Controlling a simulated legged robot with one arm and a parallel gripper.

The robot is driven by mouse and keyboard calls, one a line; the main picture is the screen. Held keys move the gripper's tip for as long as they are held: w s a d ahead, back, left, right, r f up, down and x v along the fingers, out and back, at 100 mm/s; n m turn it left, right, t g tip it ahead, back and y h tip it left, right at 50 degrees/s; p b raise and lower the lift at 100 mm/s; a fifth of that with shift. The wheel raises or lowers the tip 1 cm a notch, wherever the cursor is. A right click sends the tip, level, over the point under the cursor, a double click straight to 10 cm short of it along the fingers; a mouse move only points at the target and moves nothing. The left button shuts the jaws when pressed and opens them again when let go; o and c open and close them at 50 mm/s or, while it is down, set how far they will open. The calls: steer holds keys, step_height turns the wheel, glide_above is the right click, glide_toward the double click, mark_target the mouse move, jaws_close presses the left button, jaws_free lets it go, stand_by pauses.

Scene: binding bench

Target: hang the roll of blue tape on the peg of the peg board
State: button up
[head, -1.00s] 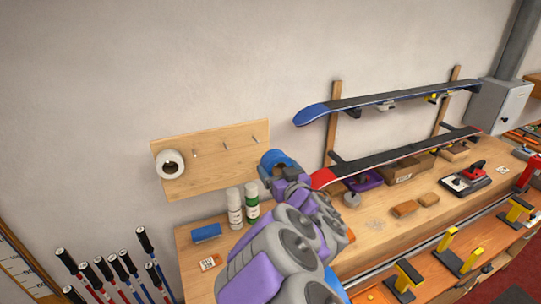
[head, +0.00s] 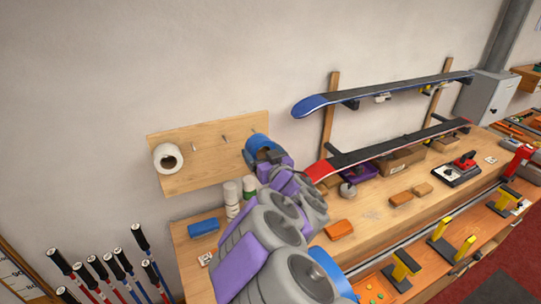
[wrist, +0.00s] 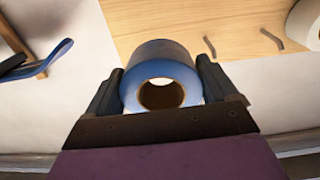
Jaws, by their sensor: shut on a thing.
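The roll of blue tape (head: 257,143) is between the fingers of my gripper (head: 266,158), in front of the right end of the wooden peg board (head: 207,177). In the wrist view the blue tape (wrist: 162,50) sits between both dark fingers, its brown-lined hole facing the camera. Two bare pegs show in the head view, a left one (head: 192,146) and a middle one (head: 224,138). They also show in the wrist view, as a nearer peg (wrist: 210,47) and a farther peg (wrist: 272,40). The right end of the board is partly hidden by the tape. I cannot tell whether the tape touches the board.
A white roll (head: 168,158) hangs at the board's left end. Bottles (head: 232,194) and a blue block (head: 204,227) stand on the bench below. A ski rack (head: 331,118) with a blue-tipped ski (head: 375,95) is to the right. Ski poles (head: 110,270) stand lower left.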

mark_target(250, 135)
steer(key=shift+w, duration=0.3)
steer(key=w+d, duration=0.2)
steer(key=d, duration=0.1)
steer(key=shift+r, duration=0.15)
steer(key=shift+w+a, duration=0.2)
steer(key=shift+w, duration=0.05)
steer(key=shift+w+a+f+b, duration=0.15)
steer(key=shift+w+a+f, duration=0.1)
steer(key=shift+w+a, duration=0.65)
steer(key=shift+w+a+f+b, duration=0.15)
steer(key=shift+w+a+f, duration=0.05)
steer(key=shift+w+a, duration=0.65)
steer(key=shift+w+a+f+b, duration=0.15)
steer(key=shift+w+a+f, duration=0.1)
steer(key=shift+w+a, duration=0.65)
steer(key=shift+w+d+f, duration=0.1)
steer(key=shift+w+d, duration=0.15)
steer(key=shift+d, duration=0.5)
